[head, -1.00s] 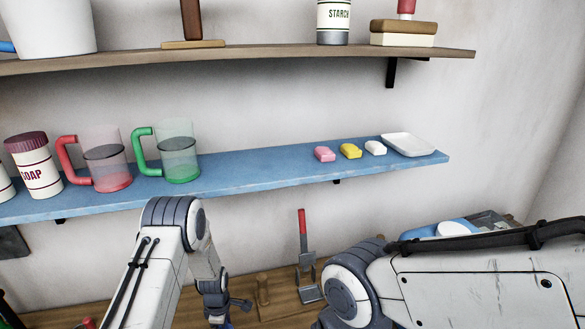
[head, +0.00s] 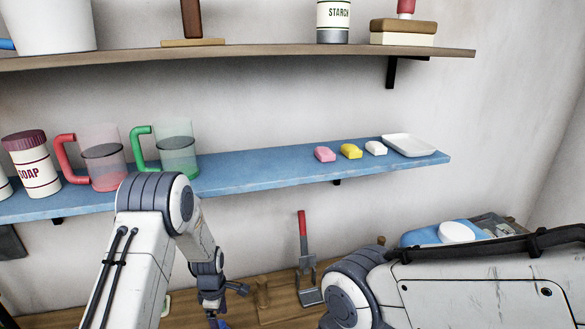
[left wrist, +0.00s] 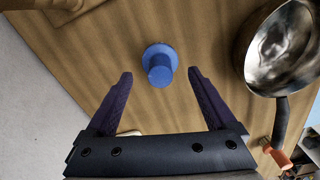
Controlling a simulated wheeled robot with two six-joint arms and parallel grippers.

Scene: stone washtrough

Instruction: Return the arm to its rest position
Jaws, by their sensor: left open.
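My left arm comes in from the lower left in the head view. My left gripper (left wrist: 160,76) is open in the left wrist view, with two dark fingers apart and nothing between their pads. A blue round knob with a wider flange (left wrist: 160,68) stands on the wooden surface beyond the fingertips. In the head view the left wrist is low, below the blue shelf, and its fingers are mostly cut off by the lower edge. My right arm fills the lower right of the head view; its gripper is not visible.
The blue shelf (head: 250,168) holds a red-handled mug (head: 103,165), a green-handled mug (head: 176,150), a soap jar (head: 34,170), small soap bars and a white dish (head: 408,146). A metal pan (left wrist: 282,48) lies right of the left gripper. A red-handled tool (head: 304,250) stands below the shelf.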

